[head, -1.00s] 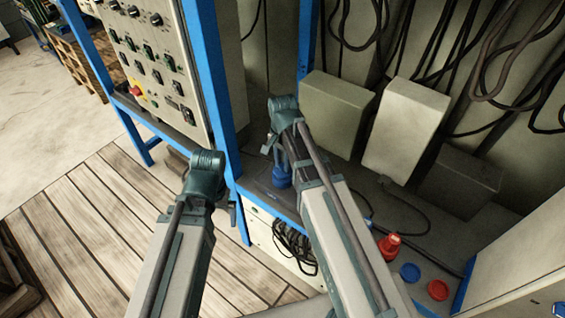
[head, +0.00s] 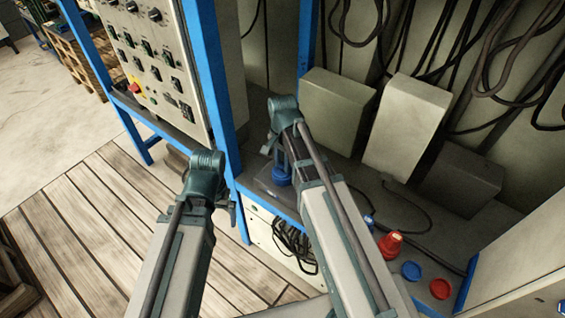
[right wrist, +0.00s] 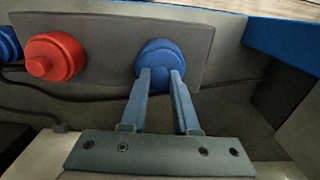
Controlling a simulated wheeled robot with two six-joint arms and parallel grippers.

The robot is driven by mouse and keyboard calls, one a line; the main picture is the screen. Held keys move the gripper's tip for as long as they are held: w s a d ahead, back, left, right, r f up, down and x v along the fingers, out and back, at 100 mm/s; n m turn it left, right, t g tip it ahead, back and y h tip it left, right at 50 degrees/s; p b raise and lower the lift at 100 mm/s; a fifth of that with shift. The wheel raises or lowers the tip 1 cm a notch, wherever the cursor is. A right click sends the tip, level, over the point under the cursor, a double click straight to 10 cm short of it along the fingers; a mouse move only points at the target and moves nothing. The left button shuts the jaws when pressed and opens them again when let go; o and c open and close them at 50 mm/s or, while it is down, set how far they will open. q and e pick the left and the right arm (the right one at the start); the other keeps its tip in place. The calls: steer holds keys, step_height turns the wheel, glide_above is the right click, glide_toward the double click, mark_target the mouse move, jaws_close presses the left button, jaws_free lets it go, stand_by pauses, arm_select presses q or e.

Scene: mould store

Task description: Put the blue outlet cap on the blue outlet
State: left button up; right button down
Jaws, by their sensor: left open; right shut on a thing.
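My right gripper (head: 279,162) points down at the dark grey plate (head: 262,194) on the shelf. It is shut on a blue round piece (head: 281,178), the blue outlet cap. The right wrist view shows both fingers (right wrist: 160,76) against this cap (right wrist: 158,55), over the grey plate (right wrist: 105,28). The outlet beneath is hidden, and I cannot tell whether the cap is seated. A red round fitting (right wrist: 54,57) stands beside it on the plate. My left gripper (head: 232,206) is open, apart from the plate, mostly hidden behind its wrist.
A red fitting (head: 390,245), a blue disc (head: 411,271) and a red disc (head: 440,289) are on the shelf at right. Pale boxes (head: 405,128) and hanging cables stand behind. A blue post (head: 213,80) and a control panel (head: 150,60) are at left.

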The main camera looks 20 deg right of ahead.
steer(key=shift+f, duration=0.2)
steer(key=shift+c, duration=0.9)
jaws_free()
steer(key=shift+r, duration=0.2)
step_height(320, 180, up, 7)
steer(key=p, duration=0.7)
steer(key=shift+r+p, duration=0.15)
steer(key=shift+p, duration=0.15)
